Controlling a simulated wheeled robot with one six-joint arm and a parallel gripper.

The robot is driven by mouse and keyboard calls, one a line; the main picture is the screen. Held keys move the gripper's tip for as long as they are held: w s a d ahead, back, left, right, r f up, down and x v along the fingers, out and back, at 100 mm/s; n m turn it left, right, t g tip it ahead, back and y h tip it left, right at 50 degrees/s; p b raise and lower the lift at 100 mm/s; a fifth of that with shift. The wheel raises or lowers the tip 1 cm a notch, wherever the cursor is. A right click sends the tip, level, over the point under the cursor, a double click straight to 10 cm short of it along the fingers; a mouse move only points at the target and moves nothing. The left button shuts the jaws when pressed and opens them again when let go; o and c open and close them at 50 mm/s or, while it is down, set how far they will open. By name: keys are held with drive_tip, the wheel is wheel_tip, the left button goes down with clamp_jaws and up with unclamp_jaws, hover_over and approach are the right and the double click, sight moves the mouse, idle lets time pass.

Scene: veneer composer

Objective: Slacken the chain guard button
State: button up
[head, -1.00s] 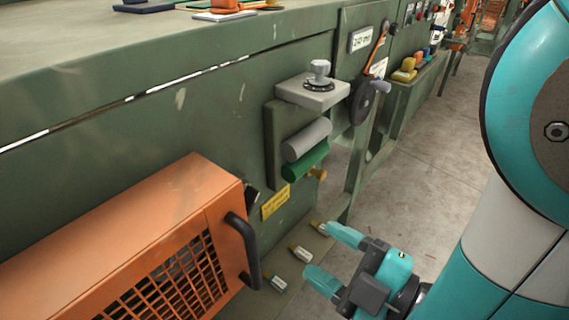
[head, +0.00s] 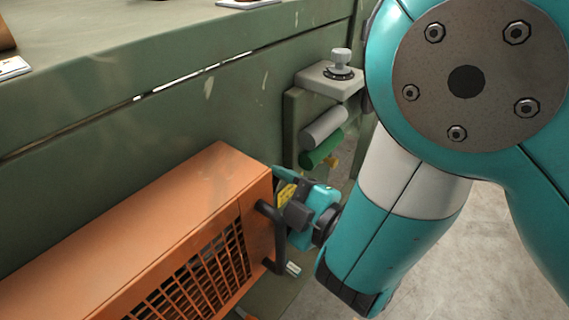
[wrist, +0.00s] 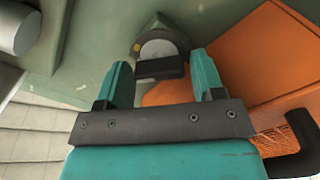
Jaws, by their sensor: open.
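In the wrist view, a round grey button (wrist: 158,49) with a black bar across its front sits on the green machine wall, beside the orange guard box (wrist: 262,50). I take it to be the chain guard button. My gripper (wrist: 162,64) is open, with one finger to each side of the button in the picture. Nothing is held, and I cannot tell whether the fingers touch the button. In the head view, my gripper (head: 290,188) is at the right end of the orange guard box (head: 150,230), next to its black handle (head: 270,235). The button is hidden there.
The black handle (wrist: 296,135) juts out at the right of the wrist view. Grey (head: 323,127) and green (head: 320,149) rollers stick out above my gripper, below a bracket with a grey knob (head: 340,60). Open floor (head: 440,270) lies to the right.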

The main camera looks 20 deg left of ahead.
drive_tip(key=c, duration=0.7)
drive_tip(key=shift+o, duration=0.2)
drive_tip(key=shift+n, duration=0.5)
drive_tip(key=n+b, duration=0.1)
drive_tip(key=n, duration=0.1)
drive_tip(key=shift+n, duration=0.3)
drive_tip(key=shift+n+b, duration=0.45)
drive_tip(key=shift+n, duration=1.45)
